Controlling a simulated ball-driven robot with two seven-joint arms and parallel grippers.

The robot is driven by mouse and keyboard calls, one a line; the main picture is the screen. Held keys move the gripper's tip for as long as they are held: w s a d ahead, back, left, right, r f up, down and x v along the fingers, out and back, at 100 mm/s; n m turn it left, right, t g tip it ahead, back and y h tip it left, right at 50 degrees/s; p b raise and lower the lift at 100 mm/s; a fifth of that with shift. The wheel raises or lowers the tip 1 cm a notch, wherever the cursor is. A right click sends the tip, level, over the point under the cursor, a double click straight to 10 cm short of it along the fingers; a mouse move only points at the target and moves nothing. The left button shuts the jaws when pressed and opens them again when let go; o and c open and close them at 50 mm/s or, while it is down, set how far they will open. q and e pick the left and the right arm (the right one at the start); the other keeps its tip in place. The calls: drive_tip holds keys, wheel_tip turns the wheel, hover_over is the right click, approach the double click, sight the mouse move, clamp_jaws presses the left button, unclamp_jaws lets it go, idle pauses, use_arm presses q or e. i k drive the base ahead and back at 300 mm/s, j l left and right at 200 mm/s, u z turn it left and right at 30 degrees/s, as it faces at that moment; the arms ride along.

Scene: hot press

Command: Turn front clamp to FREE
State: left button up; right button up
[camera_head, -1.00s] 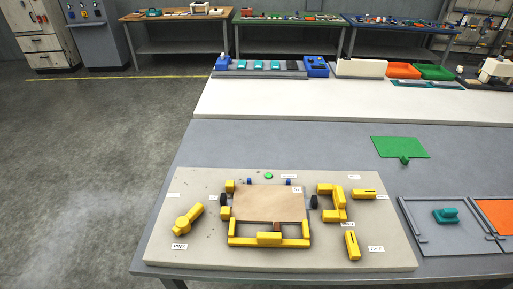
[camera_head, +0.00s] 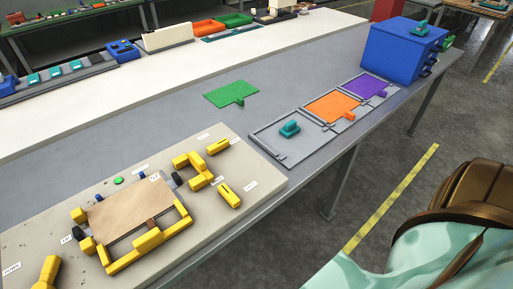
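A beige fixture board (camera_head: 35,236) lies on the grey table with a brown panel (camera_head: 130,204) set in it. A yellow U-shaped frame (camera_head: 148,241) runs along the panel's front side. A yellow bracket (camera_head: 196,164) stands at the panel's right. Two yellow levers lie right of it: one at the back (camera_head: 217,147) and one at the front (camera_head: 229,195). Another yellow lever (camera_head: 46,271) at the lower left is cut by the picture edge. Small white labels sit by these parts, too small to read surely, so I cannot tell which is the front clamp. Neither gripper is in view.
A green plate (camera_head: 231,94) lies behind the board. Grey trays (camera_head: 297,152) with a teal handle, an orange plate (camera_head: 333,107) and a purple plate (camera_head: 372,86) line the right. A blue box (camera_head: 400,50) stands beyond. My arm appears at lower right.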

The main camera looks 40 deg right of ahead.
sight(231, 197)
drive_tip(key=z, duration=0.85)
